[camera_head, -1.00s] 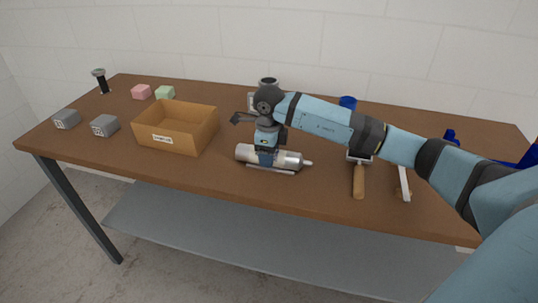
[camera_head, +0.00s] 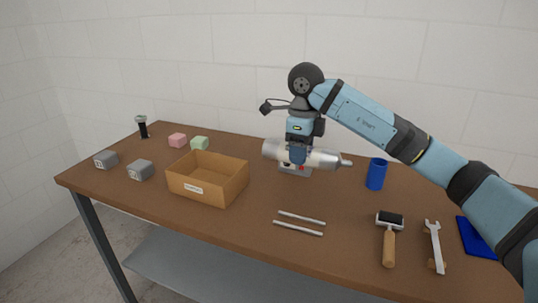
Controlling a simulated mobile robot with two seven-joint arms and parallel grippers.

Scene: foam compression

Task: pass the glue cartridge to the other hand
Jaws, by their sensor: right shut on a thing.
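The glue cartridge (camera_head: 322,158) is a silver-grey cylinder with a narrow nozzle pointing right. It is held level above the table in the head view. My right gripper (camera_head: 298,156) comes down on it from above and is shut around its middle, hiding part of the barrel. My left gripper is not in view.
Two thin rails (camera_head: 299,228) lie bare on the wooden table (camera_head: 225,226). An open cardboard box (camera_head: 205,194) stands to the left, with grey blocks (camera_head: 139,170) beyond. A blue cup (camera_head: 376,174), a roller (camera_head: 389,240) and a wrench (camera_head: 433,245) are at the right.

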